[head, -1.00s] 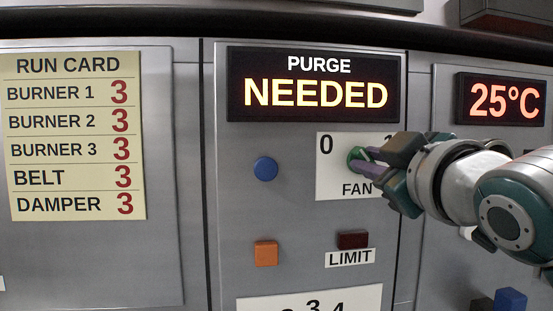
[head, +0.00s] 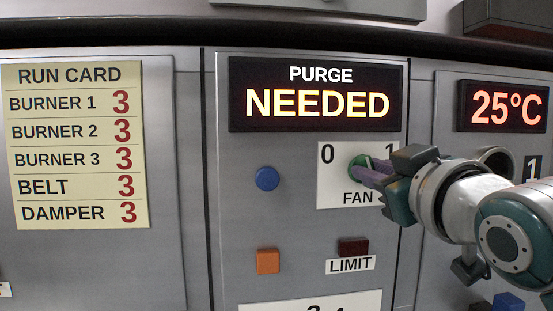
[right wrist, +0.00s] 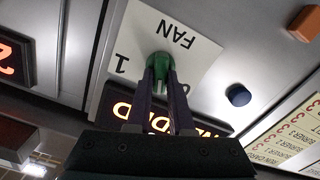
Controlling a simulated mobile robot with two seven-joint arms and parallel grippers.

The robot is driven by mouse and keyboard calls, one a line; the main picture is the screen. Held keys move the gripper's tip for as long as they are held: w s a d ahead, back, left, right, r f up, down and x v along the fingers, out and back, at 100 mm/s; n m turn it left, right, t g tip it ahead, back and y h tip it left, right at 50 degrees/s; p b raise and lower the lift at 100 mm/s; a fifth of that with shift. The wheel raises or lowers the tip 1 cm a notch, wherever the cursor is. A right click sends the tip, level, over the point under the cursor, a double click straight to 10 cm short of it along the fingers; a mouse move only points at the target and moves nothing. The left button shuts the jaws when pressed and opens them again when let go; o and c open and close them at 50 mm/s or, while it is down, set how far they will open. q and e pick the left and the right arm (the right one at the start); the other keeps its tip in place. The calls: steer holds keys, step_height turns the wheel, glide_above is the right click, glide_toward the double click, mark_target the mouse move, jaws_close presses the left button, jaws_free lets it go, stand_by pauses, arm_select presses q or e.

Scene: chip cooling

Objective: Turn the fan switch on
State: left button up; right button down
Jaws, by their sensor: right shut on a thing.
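The fan switch is a green knob (head: 357,164) on a white plate (head: 330,193) marked 0 at left, 1 at right and FAN below. My right gripper (head: 368,169) reaches in from the right and is shut on the green knob. In the right wrist view the two purple fingers (right wrist: 164,85) sit on either side of the knob (right wrist: 160,62). The fingers partly hide the knob, so its exact pointing is hard to tell. The display (head: 316,95) above reads PURGE NEEDED. My left gripper is not in view.
A blue round button (head: 267,179), an orange square button (head: 267,261) and a dark red LIMIT lamp (head: 353,246) are near the plate. A run card (head: 76,145) is at left. A 25°C display (head: 503,103) is at right, above my arm.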

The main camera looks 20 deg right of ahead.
steer(key=m+p, duration=0.2)
steer(key=m, duration=0.1)
steer(key=m+p, duration=0.1)
steer(key=m, duration=0.2)
steer(key=shift+d+r+m+p, duration=0.1)
steer(key=shift+d+m+p, duration=0.1)
steer(key=shift+m+p, duration=0.15)
steer(key=shift+d+f+m+p, duration=0.1)
steer(key=shift+m+p, duration=0.6)
steer(key=shift+m, duration=0.65)
steer(key=shift+f+m+p, duration=0.1)
steer(key=shift+m+p, duration=0.55)
steer(key=shift+m, duration=0.65)
steer(key=c, duration=0.8)
jaws_free()
